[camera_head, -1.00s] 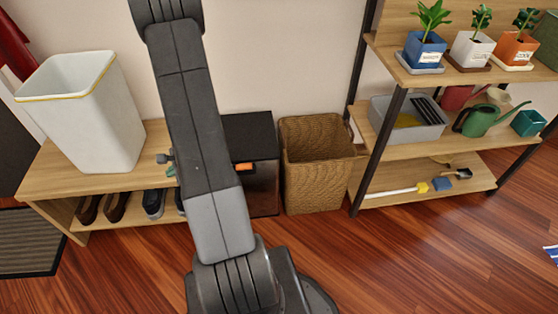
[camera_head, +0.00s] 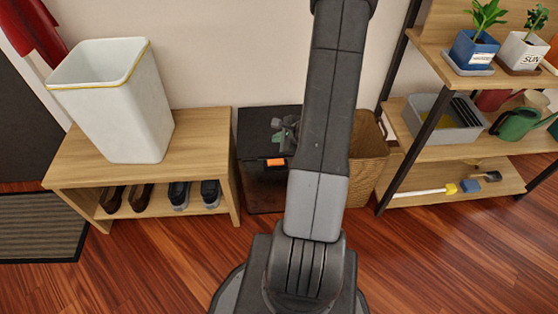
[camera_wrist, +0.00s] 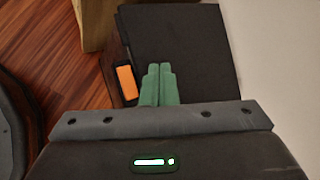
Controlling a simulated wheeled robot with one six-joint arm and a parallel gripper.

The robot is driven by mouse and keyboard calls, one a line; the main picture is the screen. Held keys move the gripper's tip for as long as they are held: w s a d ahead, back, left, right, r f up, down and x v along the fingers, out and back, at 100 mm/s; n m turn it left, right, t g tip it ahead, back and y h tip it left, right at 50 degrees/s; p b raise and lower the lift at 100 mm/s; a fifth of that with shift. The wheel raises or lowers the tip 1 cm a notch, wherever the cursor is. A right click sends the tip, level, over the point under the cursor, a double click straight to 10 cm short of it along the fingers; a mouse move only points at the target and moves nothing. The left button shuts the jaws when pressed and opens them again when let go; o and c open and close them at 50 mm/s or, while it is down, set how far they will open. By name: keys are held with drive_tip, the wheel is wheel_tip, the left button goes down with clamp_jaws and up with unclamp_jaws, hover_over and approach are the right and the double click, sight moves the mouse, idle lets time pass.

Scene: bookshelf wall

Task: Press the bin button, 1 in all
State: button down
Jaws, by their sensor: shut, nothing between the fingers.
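The black bin (camera_head: 262,170) stands on the floor between the shoe bench and the wicker basket. Its orange button (camera_head: 276,162) sits at the front edge of the top. In the wrist view the bin's dark lid (camera_wrist: 190,45) fills the upper middle, with the orange button (camera_wrist: 126,82) left of my fingertips. My gripper (camera_wrist: 158,70) is shut and empty, its green fingers together, over the bin and beside the button. It also shows small in the head view (camera_head: 280,136), partly hidden by my arm. I cannot tell its height above the lid.
A wooden shoe bench (camera_head: 225,140) holding a white container (camera_head: 125,110) and shoes stands left of the bin. A wicker basket (camera_head: 368,150) is right of it, partly behind my arm. A plant shelf (camera_head: 470,155) stands further right. The wooden floor (camera_head: 150,270) in front is clear.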

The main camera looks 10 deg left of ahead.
drive_tip(key=b, duration=0.5)
hover_over(273, 159)
drive_tip(key=s+d, duration=0.1)
drive_tip(key=d, duration=0.1)
wheel_tip(273, 159, down, 8)
drive_tip(key=shift+s+d+r, duration=0.1)
drive_tip(key=shift+d+r, duration=0.05)
drive_tip(key=shift+r, duration=0.1)
drive_tip(key=shift+f+b, duration=0.7)
drive_tip(key=shift+b, duration=0.15)
idle(0.8)
drive_tip(key=shift+f+b, duration=0.45)
drive_tip(key=shift+b, duration=0.25)
drive_tip(key=shift+f+b, duration=0.55)
drive_tip(key=shift+b, duration=0.15)
idle(0.6)
drive_tip(key=shift+r, duration=0.1)
drive_tip(key=shift+r+p, duration=0.65)
drive_tip(key=shift+r, duration=0.3)
